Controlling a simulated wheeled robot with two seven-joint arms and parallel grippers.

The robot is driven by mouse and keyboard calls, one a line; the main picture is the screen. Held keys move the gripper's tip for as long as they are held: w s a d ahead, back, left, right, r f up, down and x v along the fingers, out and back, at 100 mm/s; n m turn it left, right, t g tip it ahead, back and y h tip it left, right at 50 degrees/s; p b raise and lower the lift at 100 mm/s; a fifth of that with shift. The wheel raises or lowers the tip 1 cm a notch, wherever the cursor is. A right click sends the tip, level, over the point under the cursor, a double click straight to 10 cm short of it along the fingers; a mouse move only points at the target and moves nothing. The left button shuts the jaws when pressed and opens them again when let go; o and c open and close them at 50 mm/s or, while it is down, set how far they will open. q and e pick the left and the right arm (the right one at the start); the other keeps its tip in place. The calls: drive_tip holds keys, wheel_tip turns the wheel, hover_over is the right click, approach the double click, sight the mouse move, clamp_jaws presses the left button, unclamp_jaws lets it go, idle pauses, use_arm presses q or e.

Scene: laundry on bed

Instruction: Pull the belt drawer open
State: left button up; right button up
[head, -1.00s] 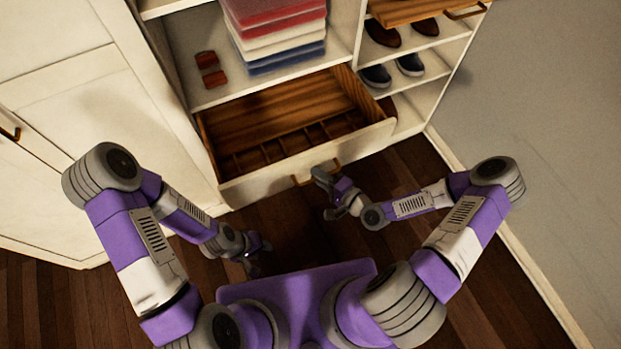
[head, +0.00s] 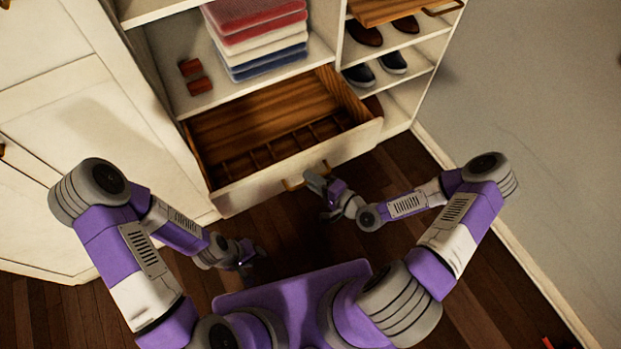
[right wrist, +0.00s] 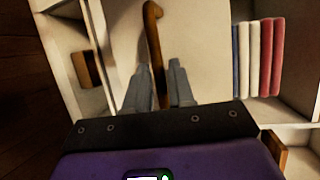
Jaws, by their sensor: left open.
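The belt drawer (head: 268,180) is pulled out from the lower part of the wardrobe. Its wooden inside shows a row of small divided compartments along the front. Its bronze bar handle (head: 291,185) is on the front panel and also shows in the right wrist view (right wrist: 152,28). My right gripper (head: 312,181) is at the handle; in the right wrist view its fingers (right wrist: 160,92) lie on both sides of the bar, close against it. My left gripper (head: 246,258) is open and empty, low over the floor, apart from the drawer.
Two reddish-brown items (head: 196,77) and a stack of folded cloth (head: 262,40) lie on the shelf above. Shoes (head: 392,61) stand on shelves at the right, below another pulled-out wooden drawer (head: 385,10). Closed white doors (head: 60,120) are at left; dark floor is clear.

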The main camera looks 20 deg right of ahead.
drive_tip(key=p+v, duration=0.1)
drive_tip(key=v, duration=0.5)
drive_tip(key=shift+s+d, duration=0.25)
drive_tip(key=shift+s, duration=0.05)
drive_tip(key=s+a+f+n+g+h+p, duration=0.5)
drive_tip(key=s+n+g, duration=0.4)
drive_tip(key=g, duration=0.3)
drive_tip(key=shift+s+a+f, duration=0.2)
drive_tip(key=shift+s+a, duration=0.15)
drive_tip(key=shift+a, duration=0.5)
